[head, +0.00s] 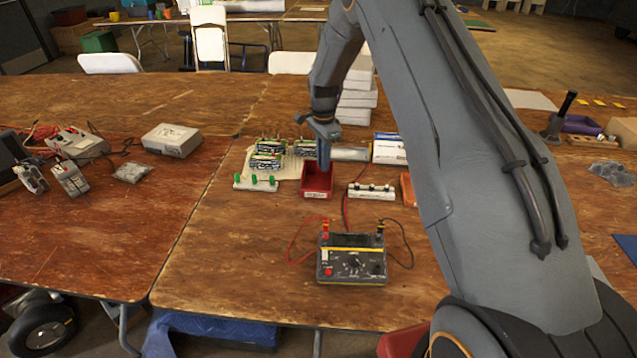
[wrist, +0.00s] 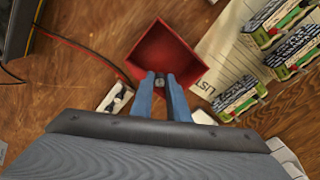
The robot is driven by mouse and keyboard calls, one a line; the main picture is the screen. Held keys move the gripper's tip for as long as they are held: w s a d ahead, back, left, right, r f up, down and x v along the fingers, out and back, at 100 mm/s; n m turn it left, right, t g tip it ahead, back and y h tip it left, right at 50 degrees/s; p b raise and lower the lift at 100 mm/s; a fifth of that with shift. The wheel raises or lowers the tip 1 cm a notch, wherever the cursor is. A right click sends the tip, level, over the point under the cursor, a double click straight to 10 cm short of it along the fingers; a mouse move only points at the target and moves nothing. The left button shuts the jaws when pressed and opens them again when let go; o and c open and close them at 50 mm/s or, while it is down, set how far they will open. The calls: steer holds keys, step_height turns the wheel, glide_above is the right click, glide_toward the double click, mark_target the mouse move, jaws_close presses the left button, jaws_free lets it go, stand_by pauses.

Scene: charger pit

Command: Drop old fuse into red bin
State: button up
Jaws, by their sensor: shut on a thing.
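The red bin (head: 317,184) is a small open box on the brown wooden table, just beyond the multimeter. It also shows in the wrist view (wrist: 188,45), with its inside looking empty. My gripper (head: 323,160) points down over the bin. In the wrist view my gripper (wrist: 160,80) has its blue fingers close together at the bin's near edge. A small dark piece, apparently the old fuse (wrist: 159,82), is held between the fingertips. The fuse cannot be made out in the head view.
A multimeter (head: 352,260) with red and black leads stands in front of the bin. Green-and-black battery packs (head: 268,155) sit on a pale sheet to the left. A white fuse holder strip (head: 371,191) lies right of the bin.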

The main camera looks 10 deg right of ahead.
steer(key=shift+f, duration=0.25)
steer(key=o, duration=0.9)
steer(key=shift+r, duration=0.1)
step_height(320, 180, up, 7)
steer(key=shift+f+b, duration=0.2)
steer(key=shift+b, duration=0.9)
steer(key=shift+r, duration=0.55)
